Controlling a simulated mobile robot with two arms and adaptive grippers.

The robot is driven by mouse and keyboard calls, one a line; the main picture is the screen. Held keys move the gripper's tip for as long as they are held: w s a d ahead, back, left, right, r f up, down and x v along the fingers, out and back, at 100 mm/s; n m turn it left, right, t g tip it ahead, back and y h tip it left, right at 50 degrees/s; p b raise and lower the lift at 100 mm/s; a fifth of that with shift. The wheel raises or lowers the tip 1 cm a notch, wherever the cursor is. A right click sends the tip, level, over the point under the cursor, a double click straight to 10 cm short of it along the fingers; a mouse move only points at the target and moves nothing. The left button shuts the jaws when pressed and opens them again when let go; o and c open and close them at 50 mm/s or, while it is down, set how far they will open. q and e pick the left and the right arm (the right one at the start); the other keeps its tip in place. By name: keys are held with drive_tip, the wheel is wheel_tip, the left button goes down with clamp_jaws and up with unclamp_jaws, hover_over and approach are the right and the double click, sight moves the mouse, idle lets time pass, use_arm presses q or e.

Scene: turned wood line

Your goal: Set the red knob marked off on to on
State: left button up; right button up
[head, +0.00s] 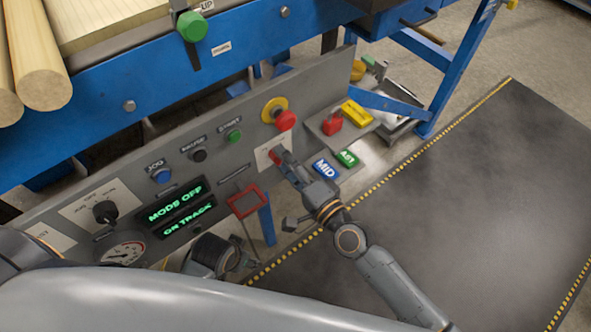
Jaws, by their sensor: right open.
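The red knob (275,156) sits on a pale label plate (262,151) on the sloped grey control panel, below the red mushroom button. The plate's lettering is too small to read, and the knob is partly covered, so I cannot tell its pointing direction. My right gripper (283,160) is open, with its fingertips at the knob; I cannot tell whether they touch it. A green-lit display (175,205) on the panel reads "MODE OFF" above "ON TRACK". My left gripper (232,262) appears low in front of the panel, partly hidden by my arm; its jaws are unclear.
The panel also carries a red mushroom button (286,120), green (234,136), black (199,155) and blue (161,176) buttons, and a black selector (105,212). A red frame (246,201) stands near my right gripper. Blue MID (325,169) and green (347,158) blocks lie to the right.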

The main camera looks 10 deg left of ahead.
drive_tip(key=v, duration=1.1)
drive_tip(key=shift+s+d, duration=0.3)
